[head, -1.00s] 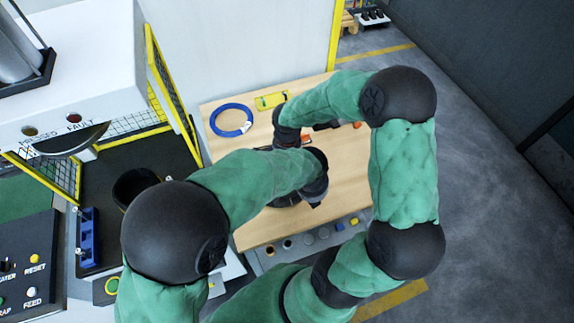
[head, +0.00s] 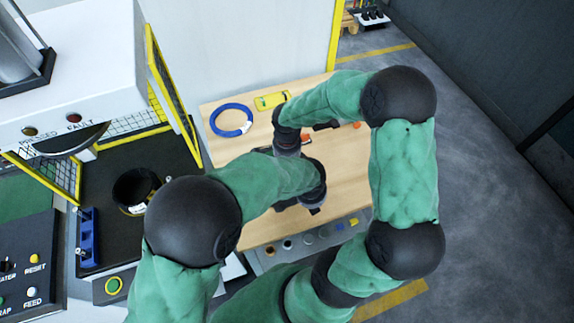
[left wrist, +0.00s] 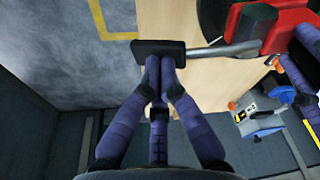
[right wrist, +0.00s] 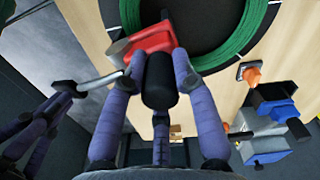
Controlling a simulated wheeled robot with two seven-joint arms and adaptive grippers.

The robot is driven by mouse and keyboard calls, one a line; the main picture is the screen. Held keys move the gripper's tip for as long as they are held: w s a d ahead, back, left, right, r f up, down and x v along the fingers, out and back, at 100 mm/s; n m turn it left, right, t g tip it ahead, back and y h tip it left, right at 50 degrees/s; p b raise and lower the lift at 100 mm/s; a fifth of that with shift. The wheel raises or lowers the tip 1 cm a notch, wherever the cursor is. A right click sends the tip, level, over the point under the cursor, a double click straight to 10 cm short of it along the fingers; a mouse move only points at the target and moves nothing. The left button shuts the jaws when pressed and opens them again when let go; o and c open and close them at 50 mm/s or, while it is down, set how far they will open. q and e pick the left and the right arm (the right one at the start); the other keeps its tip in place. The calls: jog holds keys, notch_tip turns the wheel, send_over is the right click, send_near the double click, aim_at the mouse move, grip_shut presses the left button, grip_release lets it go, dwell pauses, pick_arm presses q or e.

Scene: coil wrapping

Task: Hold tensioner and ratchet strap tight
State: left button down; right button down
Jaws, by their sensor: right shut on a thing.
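The red tensioner (right wrist: 150,40) sits beside the green coil (right wrist: 268,45) in the right wrist view; it also shows in the left wrist view (left wrist: 283,22). A silver lever (left wrist: 205,52) runs from it to a black grip (left wrist: 150,48). My right gripper (right wrist: 160,70) is shut around the tensioner's black handle (right wrist: 160,85). My left gripper (left wrist: 160,65) has its fingertips together against the black lever grip; the fingers do not visibly wrap it. The strap cannot be made out. In the head view my arms hide the tool and coil.
A blue ring (head: 231,120) and a yellow case (head: 271,100) lie on the wooden table (head: 345,165). A blue and grey tool (right wrist: 268,125) and an orange cone-like piece (right wrist: 249,75) stand near the coil.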

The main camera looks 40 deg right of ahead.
pick_arm(q)
jog(key=shift+f, duration=0.55)
jog(key=shift+r, duration=0.2)
jog(key=shift+d+v, duration=0.25)
jog(key=shift+v, duration=0.9)
jog(key=shift+d+v, duration=0.25)
jog(key=shift+v, duration=0.95)
jog(key=shift+w, duration=0.1)
jog(key=shift+a+x, duration=0.25)
jog(key=shift+x, duration=0.95)
jog(key=shift+a+x, duration=0.25)
jog(key=shift+x, duration=0.95)
jog(key=shift+d+v, duration=0.25)
jog(key=shift+v, duration=0.9)
jog(key=shift+d+v, duration=0.25)
jog(key=shift+v, duration=0.95)
jog(key=shift+r, duration=0.1)
